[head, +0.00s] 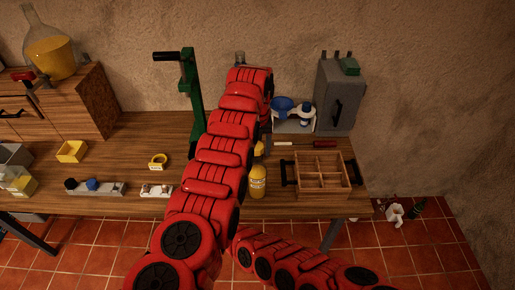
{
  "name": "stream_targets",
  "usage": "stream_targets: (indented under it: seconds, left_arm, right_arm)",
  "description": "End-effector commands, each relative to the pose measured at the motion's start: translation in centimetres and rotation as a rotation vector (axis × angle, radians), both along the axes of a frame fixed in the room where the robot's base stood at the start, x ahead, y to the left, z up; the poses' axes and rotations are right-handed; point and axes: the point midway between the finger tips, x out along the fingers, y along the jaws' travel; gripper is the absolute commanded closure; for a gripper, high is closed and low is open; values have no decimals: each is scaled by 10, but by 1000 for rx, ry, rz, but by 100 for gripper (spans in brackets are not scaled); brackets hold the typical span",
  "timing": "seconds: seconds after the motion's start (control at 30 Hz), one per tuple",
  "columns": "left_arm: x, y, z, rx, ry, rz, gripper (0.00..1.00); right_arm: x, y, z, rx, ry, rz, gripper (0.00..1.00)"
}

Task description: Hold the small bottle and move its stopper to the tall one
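A yellow bottle (258,182) with a rounded yellow top and a pale label stands upright near the table's front edge, just right of my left arm. Behind it a smaller yellow thing (259,149) shows partly beside the arm; I cannot tell whether it is a bottle or a stopper. My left arm rises through the middle and folds over at the top. The end of my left gripper (264,128) is mostly hidden behind the arm, just above the smaller yellow thing; its fingers are not clear. My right arm lies low at the front, its gripper out of sight.
A wooden divided crate (322,172) with black handles stands right of the bottle. A red-handled tool (324,144), a white stand (293,122) with blue funnel and a grey cabinet (339,98) are behind. A green press (192,105) stands left. A large flask (50,50) is far left.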

Motion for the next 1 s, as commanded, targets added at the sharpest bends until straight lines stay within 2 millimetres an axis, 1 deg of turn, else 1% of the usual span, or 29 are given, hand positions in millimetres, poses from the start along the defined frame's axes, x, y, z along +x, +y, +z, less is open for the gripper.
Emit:
stream_targets:
  seconds: [0.03,0.1,0.37,0.47,0.57,0.67,0.8,1.0]
  left_arm:
    - [0,0,-1,0,0,0,24]
    - [0,0,0,0,-1,0,14]
    - [0,0,0,0,-1,0,14]
    - [0,0,3,-1,-2,0,14]
    - [1,0,12,-1,-2,0,14]
    - [0,-1,27,-1,-2,0,14]
    - [1,-1,56,-1,-6,1,14]
    - [0,0,74,0,-2,0,14]
  right_arm:
    - [-4,1,-6,-1,11,4,100]
    - [-3,1,-6,-1,11,4,100]
    - [-3,0,-5,-2,10,3,100]
    - [-3,0,-5,-2,10,3,100]
    - [-3,0,-5,-1,9,3,100]
    - [-3,0,-5,-1,9,3,100]
    - [-3,0,-5,-1,9,3,100]
    - [-3,0,-5,-1,8,3,100]
